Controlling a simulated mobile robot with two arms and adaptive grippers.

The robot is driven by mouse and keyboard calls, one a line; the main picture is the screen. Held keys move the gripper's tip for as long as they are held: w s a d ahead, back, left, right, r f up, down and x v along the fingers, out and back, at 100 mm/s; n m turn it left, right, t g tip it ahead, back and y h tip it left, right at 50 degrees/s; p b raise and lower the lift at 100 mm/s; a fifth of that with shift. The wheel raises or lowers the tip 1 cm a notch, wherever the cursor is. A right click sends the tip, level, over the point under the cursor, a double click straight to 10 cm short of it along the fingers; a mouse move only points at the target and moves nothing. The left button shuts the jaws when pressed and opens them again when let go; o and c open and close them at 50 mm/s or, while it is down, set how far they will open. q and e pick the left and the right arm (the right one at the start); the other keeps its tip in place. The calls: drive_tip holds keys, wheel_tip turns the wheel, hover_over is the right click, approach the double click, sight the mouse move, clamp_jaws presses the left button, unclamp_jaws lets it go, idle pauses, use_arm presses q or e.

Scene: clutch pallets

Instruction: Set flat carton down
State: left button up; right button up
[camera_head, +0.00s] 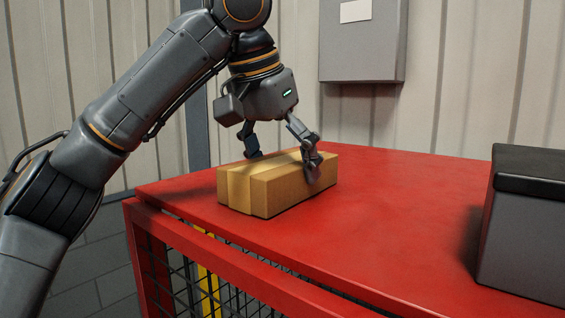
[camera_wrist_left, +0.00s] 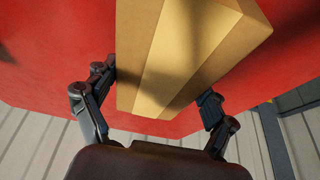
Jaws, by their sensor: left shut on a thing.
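The flat carton (camera_head: 277,184) is a tan cardboard box with a paler tape strip along it. It sits at the left part of the red table top (camera_head: 400,225), appearing to rest flat on it. My left gripper (camera_head: 283,165) reaches down from above with one finger on each side of the carton and is shut on it. In the left wrist view the carton (camera_wrist_left: 180,50) lies between the two fingers (camera_wrist_left: 158,92). The carton's underside is hidden. My right gripper is not in view.
A dark grey box with a black lid (camera_head: 525,220) stands at the table's right. A grey wall cabinet (camera_head: 362,40) hangs behind the table. Black mesh (camera_head: 185,275) fills the side below the top. The table's middle is clear.

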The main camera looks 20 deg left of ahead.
use_arm(q)
drive_tip(key=shift+f, duration=0.1)
drive_tip(key=o, duration=1.1)
drive_tip(key=shift+s, duration=0.1)
drive_tip(key=shift+o, duration=0.2)
drive_tip(key=shift+r, duration=0.35)
drive_tip(key=v, duration=1.1)
drive_tip(key=shift+r, duration=0.25)
drive_tip(key=shift+s, duration=0.15)
